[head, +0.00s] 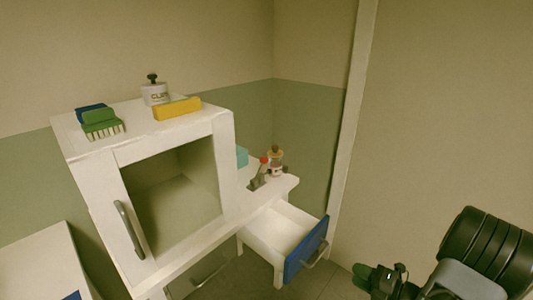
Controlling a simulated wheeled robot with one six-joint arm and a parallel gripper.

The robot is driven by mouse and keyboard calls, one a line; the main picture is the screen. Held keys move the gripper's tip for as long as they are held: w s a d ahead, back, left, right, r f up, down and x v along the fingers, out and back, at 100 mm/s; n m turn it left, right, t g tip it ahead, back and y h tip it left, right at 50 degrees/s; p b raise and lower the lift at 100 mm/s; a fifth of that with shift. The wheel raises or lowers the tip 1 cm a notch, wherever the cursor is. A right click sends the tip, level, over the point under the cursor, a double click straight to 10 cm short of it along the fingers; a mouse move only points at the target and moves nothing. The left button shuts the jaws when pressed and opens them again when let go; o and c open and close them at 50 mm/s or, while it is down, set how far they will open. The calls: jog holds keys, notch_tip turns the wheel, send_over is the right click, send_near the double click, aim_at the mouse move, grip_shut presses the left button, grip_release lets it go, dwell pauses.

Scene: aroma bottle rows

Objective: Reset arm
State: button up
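My gripper (375,278) is at the lower right, at the end of my dark arm. It is over the floor, to the right of the white cabinet (85,170) and apart from it. Its fingers are small and dark, so I cannot tell whether they are open or shut. A dark green shape shows at its tip; I cannot tell whether it is part of the gripper or something held.
An open drawer (283,230) with a blue front juts out near my gripper. A brown-topped bottle (276,163) stands on the side shelf. On the cabinet top are a white bottle (155,95), a yellow sponge (178,109) and a green brush (101,122). A wall bounds the right.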

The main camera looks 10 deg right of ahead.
jog(key=s+a+r+n+g+p, duration=0.15)
jog(key=n+g, duration=0.25)
jog(key=n, duration=0.4)
jog(key=s+a+r+n+g+h+p, duration=0.1)
jog(key=s+a+n+g, duration=0.2)
jog(key=n, duration=0.5)
jog(key=s+a+r+n+g+p, duration=0.15)
jog(key=n+g, duration=0.25)
jog(key=n, duration=0.4)
jog(key=w+a+r+n+t+h+p, duration=0.1)
jog(key=a+r+n+h+p, duration=0.3)
jog(key=r+n, duration=0.7)
jog(key=a+r+n+t+h+p, duration=0.1)
jog(key=a+r+n+h+p, duration=0.3)
jog(key=a+r+n+p, duration=0.3)
notch_tip(320, 180, up, 7)
jog(key=a+n, duration=0.1)
jog(key=n, duration=0.3)
jog(key=shift+w+h, duration=0.3)
jog(key=shift+w, duration=0.05)
